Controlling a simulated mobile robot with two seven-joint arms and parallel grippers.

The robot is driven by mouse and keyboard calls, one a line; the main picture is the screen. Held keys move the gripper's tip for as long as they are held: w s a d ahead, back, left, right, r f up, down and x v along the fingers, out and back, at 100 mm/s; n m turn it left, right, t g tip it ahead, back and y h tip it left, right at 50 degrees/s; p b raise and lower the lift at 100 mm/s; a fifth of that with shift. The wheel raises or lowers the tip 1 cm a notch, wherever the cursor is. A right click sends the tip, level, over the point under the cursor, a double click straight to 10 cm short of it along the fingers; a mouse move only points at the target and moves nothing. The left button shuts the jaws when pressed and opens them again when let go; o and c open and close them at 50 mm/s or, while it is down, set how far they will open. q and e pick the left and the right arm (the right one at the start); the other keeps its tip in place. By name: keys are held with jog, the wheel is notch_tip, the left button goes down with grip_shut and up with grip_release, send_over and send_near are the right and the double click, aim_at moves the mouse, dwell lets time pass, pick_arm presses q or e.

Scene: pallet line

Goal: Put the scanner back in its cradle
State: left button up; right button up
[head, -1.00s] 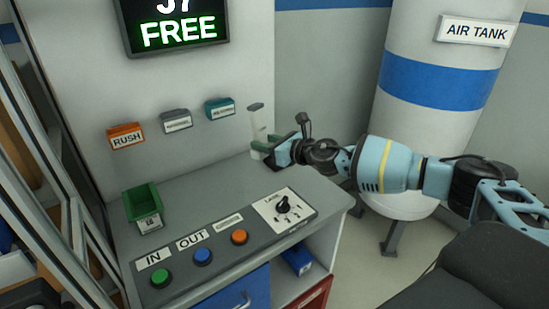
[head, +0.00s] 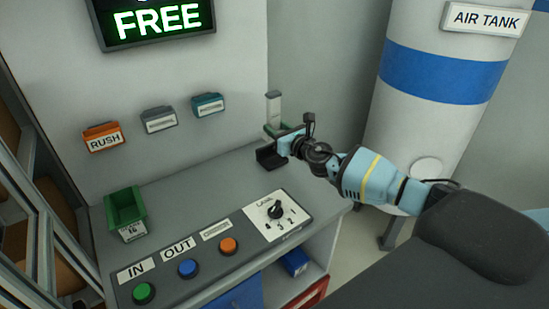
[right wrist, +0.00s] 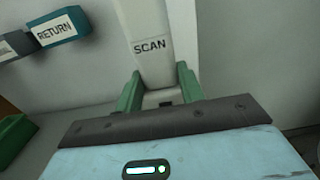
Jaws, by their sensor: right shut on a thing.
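The scanner (head: 273,107) is a pale upright piece at the back right of the desk. In the right wrist view its pale body (right wrist: 145,35), marked SCAN, stands between two green fingers. My right gripper (head: 279,131) is shut on its lower part; the fingers also show in the right wrist view (right wrist: 160,90). A dark block (head: 270,159), which looks like the cradle, is at the desk's back right corner, just below the gripper in the picture. The gripper partly covers it, and I cannot tell whether the scanner touches it. My left gripper is not in view.
The desk (head: 200,185) is clear behind the button panel (head: 205,257). A green bin (head: 126,212) stands at its left. Small boxes, including the orange RUSH box (head: 103,137), hang on the wall. The air tank (head: 440,75) stands to the right.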

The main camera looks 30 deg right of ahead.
notch_tip(320, 180, down, 2)
jog(key=shift+f, duration=0.1)
jog(key=shift+w+f, duration=0.1)
jog(key=shift+f, duration=0.9)
jog(key=shift+f, duration=0.1)
